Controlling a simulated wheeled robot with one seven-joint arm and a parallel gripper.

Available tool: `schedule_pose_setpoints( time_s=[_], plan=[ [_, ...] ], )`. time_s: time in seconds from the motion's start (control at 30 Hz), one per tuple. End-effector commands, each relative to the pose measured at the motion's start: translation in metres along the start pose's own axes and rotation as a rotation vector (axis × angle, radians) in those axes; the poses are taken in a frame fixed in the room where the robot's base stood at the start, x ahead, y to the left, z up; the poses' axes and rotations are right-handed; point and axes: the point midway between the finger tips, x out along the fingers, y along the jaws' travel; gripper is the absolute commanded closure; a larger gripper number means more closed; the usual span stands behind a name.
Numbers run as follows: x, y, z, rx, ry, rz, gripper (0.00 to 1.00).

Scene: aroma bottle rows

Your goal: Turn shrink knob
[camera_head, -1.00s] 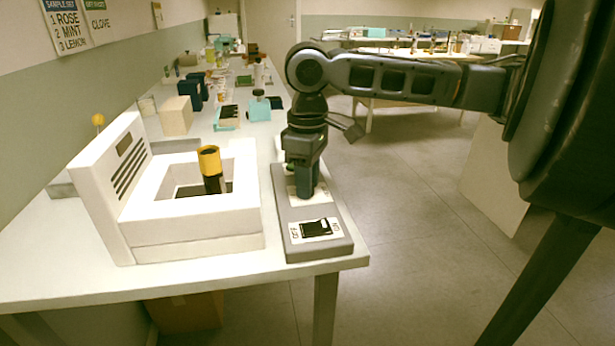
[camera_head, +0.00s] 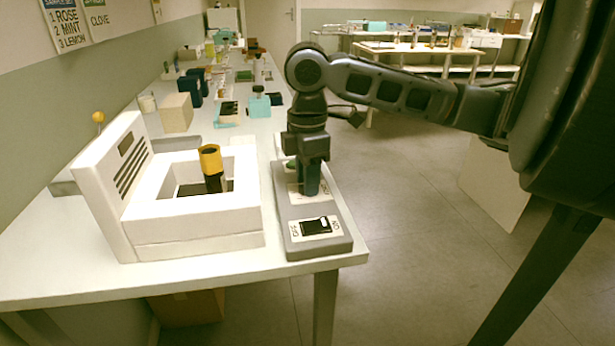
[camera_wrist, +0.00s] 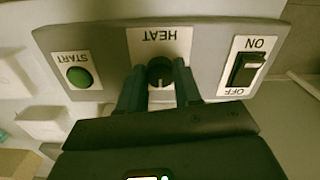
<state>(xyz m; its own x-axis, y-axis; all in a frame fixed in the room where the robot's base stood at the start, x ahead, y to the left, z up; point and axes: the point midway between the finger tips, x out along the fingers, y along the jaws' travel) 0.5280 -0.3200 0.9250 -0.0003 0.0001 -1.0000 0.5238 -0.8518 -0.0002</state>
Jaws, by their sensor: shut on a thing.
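A grey control panel (camera_head: 343,243) lies along the right edge of the white table. In the wrist view the panel (camera_wrist: 205,50) carries a green START button (camera_wrist: 79,77), a dark round knob (camera_wrist: 160,71) on a white plate marked HEAT, and a black ON/OFF rocker switch (camera_wrist: 247,69). No label reading shrink is seen. My gripper (camera_wrist: 160,80) points down at the panel and is shut on the knob, one finger on each side. In the head view my gripper (camera_head: 309,190) hides the knob. The switch (camera_head: 315,227) stands clear in front of it.
A white machine (camera_head: 195,238) with an open well stands left of the panel. A black tube with a yellow top (camera_head: 210,158) stands in the well. A cardboard-coloured box (camera_head: 177,113) and small bottles stand farther back. The floor at the right is open.

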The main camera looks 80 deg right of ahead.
Motion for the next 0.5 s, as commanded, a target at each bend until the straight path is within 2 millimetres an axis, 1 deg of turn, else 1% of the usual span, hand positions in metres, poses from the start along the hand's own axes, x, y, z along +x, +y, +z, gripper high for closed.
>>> schedule_pose_setpoints(
  time_s=[0.2,0.5],
  plan=[
    [-0.0003,0.0003,-0.0003,-0.035,0.001,0.001,0.97],
    [-0.0005,0.0004,-0.0003,-0.039,0.001,0.001,0.97]
  ],
)
